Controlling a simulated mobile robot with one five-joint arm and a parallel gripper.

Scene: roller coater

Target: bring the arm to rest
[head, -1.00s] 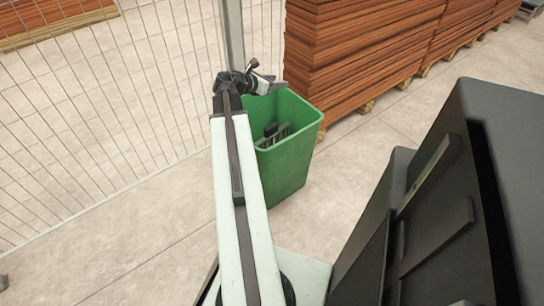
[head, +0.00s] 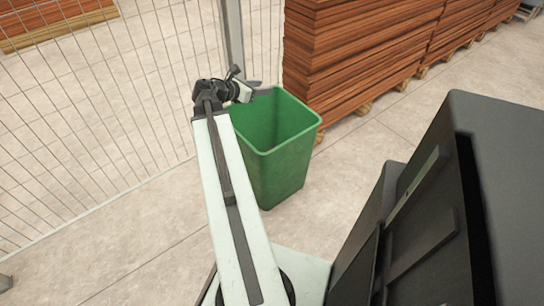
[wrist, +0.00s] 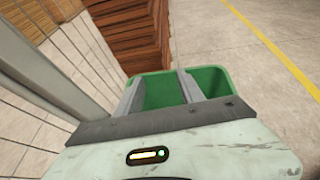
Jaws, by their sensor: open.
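My arm reaches out over the floor from the bottom of the head view. My gripper (head: 262,93) is at its far end, at the left rear rim of a green bin (head: 283,172). In the wrist view the two grey fingers of my gripper (wrist: 160,92) stand apart with nothing held between them. The green bin (wrist: 213,78) shows just beyond and between the fingers there. The part of the bin's inside that I can see is bare green; its bottom is hidden.
A wire fence (head: 90,110) with a grey post (head: 233,35) stands left of and behind the bin. Stacks of reddish-brown boards (head: 350,55) on pallets stand behind it. A large dark machine (head: 500,190) fills the right. Pale floor is free between bin and machine.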

